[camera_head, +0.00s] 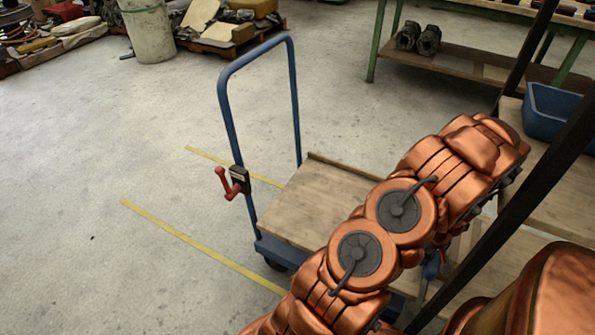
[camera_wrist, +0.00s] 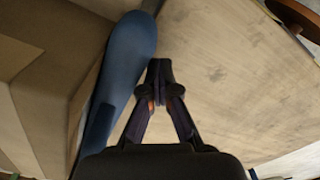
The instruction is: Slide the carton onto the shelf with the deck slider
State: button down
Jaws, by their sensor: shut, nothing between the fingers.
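In the wrist view my gripper (camera_wrist: 159,72) is shut and empty, above or against a pale wooden surface. A blue rounded bar (camera_wrist: 122,60), which looks like the deck slider, lies just left of the fingers; contact is unclear. A brown cardboard-like face, apparently the carton (camera_wrist: 40,75), is on the bar's far left side. In the head view the blue trolley has a wooden deck (camera_head: 312,203), partly hidden by my copper arm. The carton and my gripper are hidden there. Wooden shelf boards (camera_head: 565,205) stand at the right between dark posts.
A blue bin (camera_head: 545,112) sits on the shelf. A red lever (camera_head: 230,185) is on the trolley's blue push handle (camera_head: 225,105). Yellow lines (camera_head: 195,243) mark the floor. A green-legged bench (camera_head: 470,62) stands behind.

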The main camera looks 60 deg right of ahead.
jog(key=shift+s, duration=0.5)
jog(key=shift+w, duration=0.25)
jog(key=shift+w+r, duration=0.1)
jog(key=shift+w, duration=0.9)
notch_tip(320, 180, up, 12)
jog(key=p, duration=0.3)
dwell(0.9)
dwell(0.4)
